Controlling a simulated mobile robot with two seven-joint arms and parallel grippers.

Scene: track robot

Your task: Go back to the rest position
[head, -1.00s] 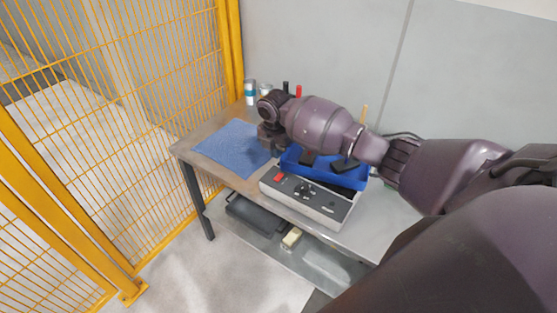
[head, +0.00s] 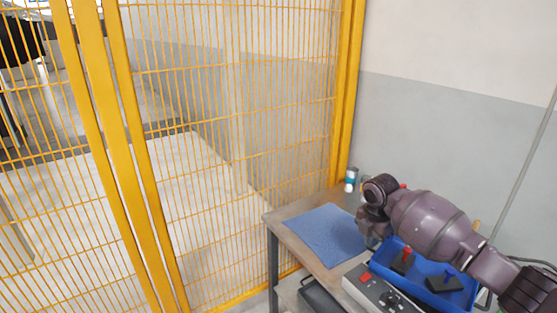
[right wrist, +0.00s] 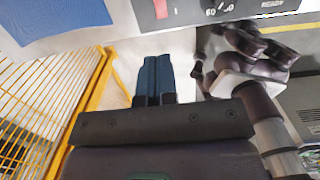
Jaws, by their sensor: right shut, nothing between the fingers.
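My right arm comes in from the right in the head view and reaches over the table (head: 294,211). My right gripper (head: 369,232) hangs at the right edge of the blue mat (head: 322,233), beside the blue tray. In the right wrist view its two dark blue fingers (right wrist: 153,78) are shut together with nothing between them. The mat also shows in the right wrist view (right wrist: 50,15), at the top left. My left arm and gripper are not in view.
A blue tray (head: 416,274) holding dark pieces with red and blue handles stands behind a grey control box (head: 362,292). A can (head: 351,180) stands at the table's back. Yellow mesh fence (head: 240,150) closes the left side; a grey wall (head: 450,130) stands behind.

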